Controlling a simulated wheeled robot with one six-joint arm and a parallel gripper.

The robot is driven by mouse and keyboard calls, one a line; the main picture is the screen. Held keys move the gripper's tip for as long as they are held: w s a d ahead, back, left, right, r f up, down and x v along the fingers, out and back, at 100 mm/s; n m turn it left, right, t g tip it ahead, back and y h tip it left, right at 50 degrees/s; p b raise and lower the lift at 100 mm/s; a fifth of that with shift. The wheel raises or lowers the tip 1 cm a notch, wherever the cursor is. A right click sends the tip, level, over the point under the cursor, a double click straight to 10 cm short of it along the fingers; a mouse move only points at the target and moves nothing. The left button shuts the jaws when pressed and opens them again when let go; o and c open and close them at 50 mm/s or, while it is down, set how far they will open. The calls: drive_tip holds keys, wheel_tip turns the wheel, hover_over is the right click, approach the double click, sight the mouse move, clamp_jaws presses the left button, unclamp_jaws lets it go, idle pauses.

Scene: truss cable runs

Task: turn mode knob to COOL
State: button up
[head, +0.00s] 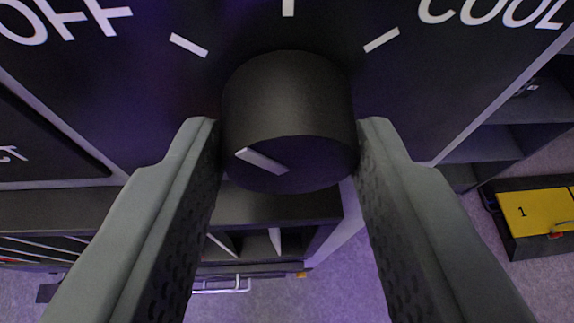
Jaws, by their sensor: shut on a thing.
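The mode knob (287,125) is a dark round cylinder standing out from a black panel (130,100). My gripper (288,150) has one finger on each side of the knob and is shut on it. A white pointer line on the knob's face slants toward the upper left, on the side of the OFF label (65,20). The COOL label (490,12) is at the upper right, partly cut off by the picture edge. White tick marks show at upper left, top middle and upper right of the knob.
Below the panel are dark shelves (280,207) and a grey floor (330,280). A yellow box marked 1 (540,210) lies at the right. Another dark panel (45,145) is at the left edge.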

drive_tip(key=m+y, duration=0.2)
drive_tip(key=m, duration=0.1)
drive_tip(key=shift+d, duration=0.15)
drive_tip(key=m+y, duration=0.2)
drive_tip(key=m, duration=0.1)
drive_tip(key=shift+d, duration=0.15)
drive_tip(key=m+t+y, duration=0.1)
drive_tip(key=m+y, duration=0.1)
drive_tip(key=m, duration=0.1)
drive_tip(key=shift+f, duration=0.1)
drive_tip(key=shift+d+f+m+t+y, duration=0.1)
drive_tip(key=shift+m+t+y, duration=0.6)
drive_tip(key=shift+m, duration=1.2)
drive_tip(key=o, duration=1)
drive_tip(key=shift+c, duration=0.2)
drive_tip(key=shift+s+d, duration=0.1)
drive_tip(key=shift+s, duration=0.05)
drive_tip(key=v, duration=1.7)
drive_tip(key=shift+d, duration=0.2)
